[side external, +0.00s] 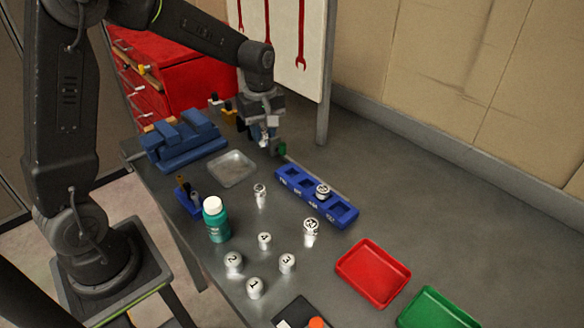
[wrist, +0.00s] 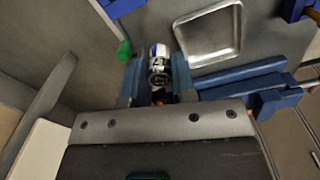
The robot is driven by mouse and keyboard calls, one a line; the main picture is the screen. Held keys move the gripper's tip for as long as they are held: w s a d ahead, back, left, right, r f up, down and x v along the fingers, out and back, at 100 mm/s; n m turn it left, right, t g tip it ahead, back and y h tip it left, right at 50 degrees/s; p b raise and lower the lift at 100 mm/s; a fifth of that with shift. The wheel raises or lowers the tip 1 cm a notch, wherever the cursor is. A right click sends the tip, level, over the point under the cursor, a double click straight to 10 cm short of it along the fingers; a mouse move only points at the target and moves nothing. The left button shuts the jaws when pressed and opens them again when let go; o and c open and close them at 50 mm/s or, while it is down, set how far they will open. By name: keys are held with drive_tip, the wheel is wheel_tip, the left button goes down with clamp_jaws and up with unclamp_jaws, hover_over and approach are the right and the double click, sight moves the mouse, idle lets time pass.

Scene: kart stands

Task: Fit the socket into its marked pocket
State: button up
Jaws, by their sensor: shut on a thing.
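My gripper (side external: 266,142) is shut on a silver socket (wrist: 158,70) with a blue and white band, seen between the fingers in the wrist view. It is above the back of the bench, beyond the far left end of the blue socket rail (side external: 350,217). The rail has a row of square pockets with small labels on its front edge, too small to read. One silver socket (side external: 323,189) is in a pocket towards the right; other pockets look empty. A corner of the rail (wrist: 121,7) also shows at the top of the wrist view.
A green-ended tool (side external: 282,149) lies beside my gripper. Several silver cylinders (side external: 287,263), some numbered, stand in front. Red (side external: 373,273) and green (side external: 438,308) trays lie right.

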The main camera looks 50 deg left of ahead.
hover_over(292, 166)
drive_tip(key=s+d, duration=0.2)
wheel_tip(292, 166, down, 4)
drive_tip(key=shift+w+a+f, duration=0.1)
drive_tip(key=shift+f, duration=2.05)
drive_tip(key=shift+f, duration=0.15)
